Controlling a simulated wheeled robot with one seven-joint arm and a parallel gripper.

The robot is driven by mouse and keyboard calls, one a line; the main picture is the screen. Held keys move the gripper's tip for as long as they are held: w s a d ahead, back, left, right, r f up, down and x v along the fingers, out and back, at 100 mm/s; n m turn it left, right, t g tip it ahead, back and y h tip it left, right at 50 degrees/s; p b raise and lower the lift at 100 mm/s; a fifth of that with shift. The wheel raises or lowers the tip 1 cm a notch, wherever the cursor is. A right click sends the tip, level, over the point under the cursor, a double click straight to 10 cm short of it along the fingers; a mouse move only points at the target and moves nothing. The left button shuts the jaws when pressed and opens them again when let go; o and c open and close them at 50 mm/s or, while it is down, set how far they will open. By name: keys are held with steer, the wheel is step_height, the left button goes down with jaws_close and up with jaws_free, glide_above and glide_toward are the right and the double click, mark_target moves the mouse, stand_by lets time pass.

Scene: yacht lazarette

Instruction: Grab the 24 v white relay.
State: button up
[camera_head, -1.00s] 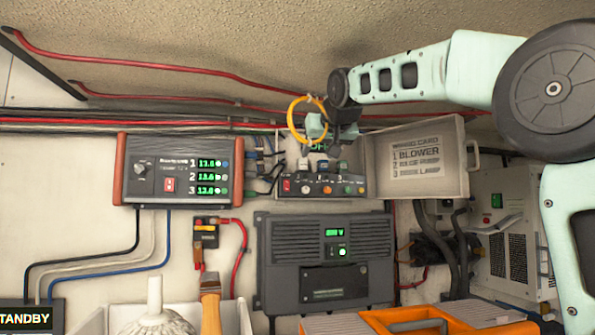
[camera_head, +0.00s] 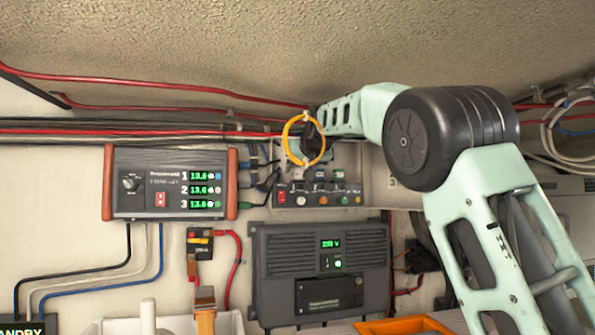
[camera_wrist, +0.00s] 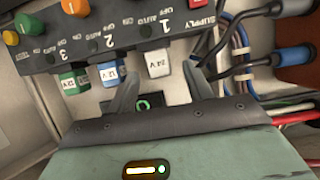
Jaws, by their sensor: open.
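In the wrist view the white relay marked 24 V (camera_wrist: 158,63) sits under the switch panel (camera_wrist: 120,40), at the switch numbered 1. My gripper (camera_wrist: 160,76) is open, with one finger on either side of the white relay in the picture. I see no finger clearly touching it, and cannot tell the depth gap. To its left are a blue relay with a 12 V label (camera_wrist: 104,74) and a green relay (camera_wrist: 73,80). In the head view my gripper is mostly hidden behind the yellow-orange ring and wrist, at the open box above the panel (camera_head: 318,194).
Red cables (camera_head: 160,86) run along the wall above.

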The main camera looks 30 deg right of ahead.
mark_target(298, 170)
steer(key=p+x, duration=0.1)
steer(key=x, duration=0.2)
steer(key=shift+w+d, duration=0.1)
steer(key=shift+w, duration=0.05)
steer(key=c, duration=1.1)
steer(key=shift+o, duration=0.2)
steer(key=shift+r, duration=0.15)
